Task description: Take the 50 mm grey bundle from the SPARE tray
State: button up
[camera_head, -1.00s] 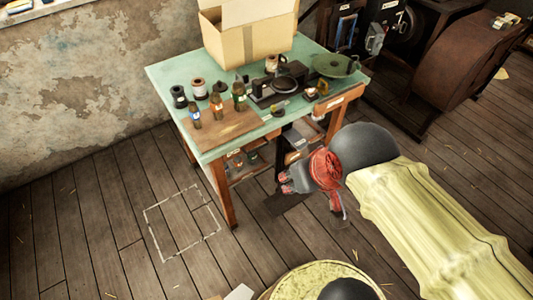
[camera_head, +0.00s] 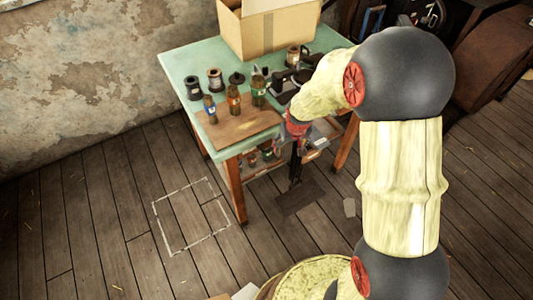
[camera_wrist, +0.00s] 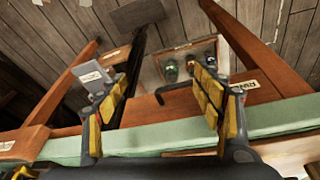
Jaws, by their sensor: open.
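My gripper (camera_wrist: 160,100) is open and empty in the wrist view, its yellow-padded fingers spread at the table's front edge. A shallow light tray (camera_wrist: 150,76) under the table shows between and beyond the fingers. Dark green round-topped pieces (camera_wrist: 170,70) stand in it, partly hidden by the right finger. I cannot make out a 50 mm grey bundle or a readable SPARE label. In the head view my gripper (camera_head: 300,145) is small and dark at the table's front, and small items (camera_head: 250,158) stand on the low shelf.
The green table (camera_head: 180,65) holds labelled bottles (camera_head: 233,101), dark spools and a cardboard box (camera_head: 270,30). Its wooden legs (camera_head: 236,190) and front rail stand close to my gripper. A grey block (camera_wrist: 90,76) is by the left finger. The floor with the outlined square (camera_head: 190,215) is clear.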

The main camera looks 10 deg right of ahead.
jog(key=s+a+f+b+x, duration=0.1)
jog(key=s+x, duration=0.2)
jog(key=x, duration=2.1)
jog(key=w+f+t, duration=0.2)
jog(key=w+t, duration=0.1)
jog(key=w, duration=0.2)
jog(key=w+a+f+t+y+b, duration=0.1)
jog(key=w+f+t, duration=0.1)
jog(key=w, duration=0.3)
jog(key=w+a+f+n+t+y, duration=0.1)
jog(key=w+f+t, duration=0.2)
jog(key=w+t, duration=0.2)
jog(key=shift+w, duration=0.3)
jog(key=b+x, duration=0.4)
jog(key=x, duration=0.3)
jog(key=shift+a, duration=0.15)
jog(key=shift+r, duration=0.2)
jog(key=shift+c, duration=0.9)
jog(key=c, duration=1.1)
jog(key=shift+c, duration=0.4)
